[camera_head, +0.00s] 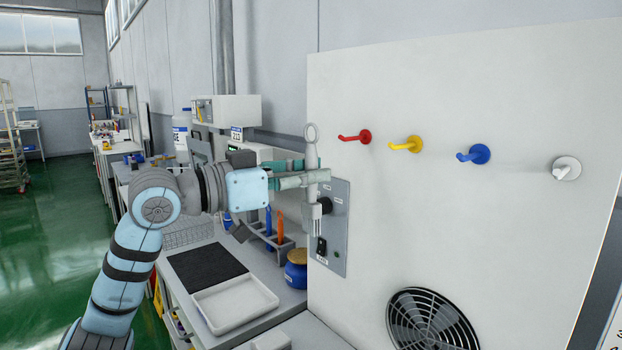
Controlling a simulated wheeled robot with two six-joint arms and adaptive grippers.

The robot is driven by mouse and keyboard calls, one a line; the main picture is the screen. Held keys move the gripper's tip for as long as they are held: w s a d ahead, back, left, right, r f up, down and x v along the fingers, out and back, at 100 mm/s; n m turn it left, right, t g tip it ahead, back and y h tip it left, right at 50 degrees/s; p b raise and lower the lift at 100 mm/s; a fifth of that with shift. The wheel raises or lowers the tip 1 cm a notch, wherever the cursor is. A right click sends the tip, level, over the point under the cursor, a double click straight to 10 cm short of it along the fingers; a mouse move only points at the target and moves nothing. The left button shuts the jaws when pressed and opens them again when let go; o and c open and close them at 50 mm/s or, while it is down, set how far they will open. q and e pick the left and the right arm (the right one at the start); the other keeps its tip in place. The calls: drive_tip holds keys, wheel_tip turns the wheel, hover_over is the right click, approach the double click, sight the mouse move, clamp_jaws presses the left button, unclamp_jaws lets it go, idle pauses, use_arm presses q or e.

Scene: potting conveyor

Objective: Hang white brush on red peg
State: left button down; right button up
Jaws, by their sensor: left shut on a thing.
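The white brush (311,158) is upright in the head view, with its ring-shaped loop at the top and its lower end hanging down in front of the grey switch plate. My left gripper (312,178) is shut on the brush around the middle of its handle. The red peg (356,136) sticks out of the white panel to the right of the brush's loop. The loop is at about the peg's height in the picture and apart from it. My right gripper is not in view.
The white panel (450,240) also bears a yellow peg (406,144), a blue peg (474,154) and a white peg (566,168). A grey switch plate (335,245) and a fan grille (430,320) are lower down. A white tray (235,303) and a blue jar (296,272) stand on the bench.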

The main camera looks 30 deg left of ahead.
sight(366, 173)
use_arm(q)
drive_tip(key=shift+w+d+r, duration=0.15)
drive_tip(key=shift+w, duration=0.2)
drive_tip(key=shift+w+a+f+p+x, duration=0.15)
drive_tip(key=shift+p+x, duration=0.45)
drive_tip(key=shift+x, duration=0.55)
drive_tip(key=shift+w+a+f+p+x, duration=0.15)
drive_tip(key=shift+p+x, duration=0.4)
drive_tip(key=shift+x, duration=0.6)
drive_tip(key=shift+s+a+f+p+x, duration=0.1)
drive_tip(key=shift+a+p+x, duration=0.1)
drive_tip(key=shift+p+x, duration=0.7)
drive_tip(key=shift+w+d+f, duration=0.15)
drive_tip(key=shift+w+f, duration=0.1)
drive_tip(key=shift+w, duration=0.25)
drive_tip(key=shift+w+d+f, duration=0.2)
drive_tip(key=shift+w+f, duration=0.05)
drive_tip(key=shift+w, duration=0.25)
drive_tip(key=c, duration=1.5)
unclamp_jaws()
drive_tip(key=shift+o, duration=0.2)
drive_tip(key=shift+s, duration=0.1)
